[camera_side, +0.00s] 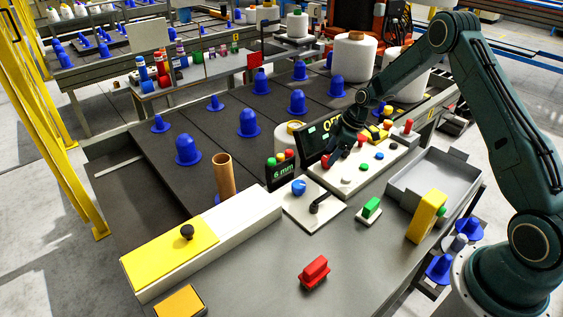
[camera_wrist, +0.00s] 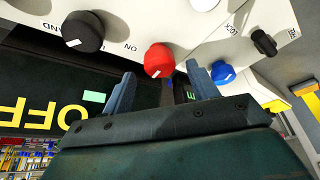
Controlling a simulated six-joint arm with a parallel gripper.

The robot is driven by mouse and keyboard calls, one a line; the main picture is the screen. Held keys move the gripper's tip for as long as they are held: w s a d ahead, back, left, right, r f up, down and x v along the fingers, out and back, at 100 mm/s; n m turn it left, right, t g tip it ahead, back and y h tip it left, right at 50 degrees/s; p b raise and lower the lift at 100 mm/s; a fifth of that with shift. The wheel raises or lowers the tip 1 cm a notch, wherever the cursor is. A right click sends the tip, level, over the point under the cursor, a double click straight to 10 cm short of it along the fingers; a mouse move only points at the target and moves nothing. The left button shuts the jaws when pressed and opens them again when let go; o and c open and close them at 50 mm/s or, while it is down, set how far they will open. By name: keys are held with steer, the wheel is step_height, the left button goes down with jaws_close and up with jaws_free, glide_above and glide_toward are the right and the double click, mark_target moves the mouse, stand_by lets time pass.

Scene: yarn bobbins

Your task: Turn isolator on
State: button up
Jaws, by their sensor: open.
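A red rotary knob (camera_wrist: 158,60) with a white pointer mark sits on a pale control panel (camera_wrist: 190,30); the word "ON" is printed to its left. I take it to be the isolator. In the side view a red knob (camera_side: 327,162) shows at the near end of the panel, beside my gripper (camera_side: 337,152). In the wrist view my gripper (camera_wrist: 161,84) is open, its two fingers apart and just below the red knob, with nothing between them. Contact cannot be told. A dark display (camera_wrist: 40,105) reads "OFF" in yellow.
A black knob (camera_wrist: 83,31) marked "HAND" and a blue knob (camera_wrist: 222,72) flank the red one. A black key switch (camera_wrist: 263,42) is near "LOCK". A grey tray (camera_side: 437,180), a yellow block (camera_side: 426,216) and a lever plate (camera_side: 314,207) stand near the panel.

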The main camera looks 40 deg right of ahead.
steer(key=shift+x, duration=0.9)
steer(key=shift+c, duration=0.5)
steer(key=c, duration=0.9)
